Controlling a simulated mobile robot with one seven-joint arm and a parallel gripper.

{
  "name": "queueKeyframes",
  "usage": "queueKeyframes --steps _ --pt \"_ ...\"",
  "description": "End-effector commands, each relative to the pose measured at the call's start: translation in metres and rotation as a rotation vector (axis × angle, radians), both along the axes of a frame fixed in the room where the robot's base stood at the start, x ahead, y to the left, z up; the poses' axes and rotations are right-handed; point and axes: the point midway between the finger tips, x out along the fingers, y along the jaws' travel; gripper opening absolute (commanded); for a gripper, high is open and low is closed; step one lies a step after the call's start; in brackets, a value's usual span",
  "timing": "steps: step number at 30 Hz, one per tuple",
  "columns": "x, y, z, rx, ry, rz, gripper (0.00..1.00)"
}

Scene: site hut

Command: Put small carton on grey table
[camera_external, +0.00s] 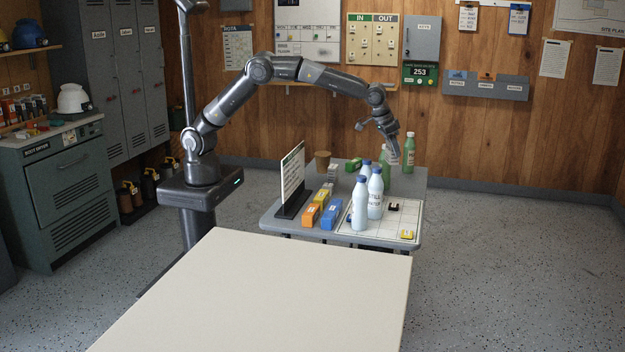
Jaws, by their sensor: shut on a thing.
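The grey table (412,182) stands beyond the cream table, with many things on it. On the grey table's left half lie an orange carton (310,215), a yellow carton (323,197) and a blue carton (331,214). A green carton (353,164) lies farther back. I cannot tell which thing is the small carton.
A green bottle (409,153) stands at the back right. The cream table (265,290) in front is bare.

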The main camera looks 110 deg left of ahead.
Motion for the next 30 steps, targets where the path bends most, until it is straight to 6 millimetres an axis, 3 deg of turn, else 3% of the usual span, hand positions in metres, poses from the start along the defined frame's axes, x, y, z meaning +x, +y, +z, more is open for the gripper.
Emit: queueKeyframes --steps 1,8,18,24,30 --pt "0.0 0.03 -0.001 0.0 0.001 0.027 0.34" --pt "-0.01 0.145 0.0 -0.002 -0.002 0.117 0.34" --pt "-0.056 0.306 0.001 -0.005 -0.011 0.245 0.34" --pt "-0.084 0.367 0.001 -0.004 -0.015 0.296 0.34" --pt "-0.104 0.404 0.001 -0.004 -0.016 0.327 0.34"
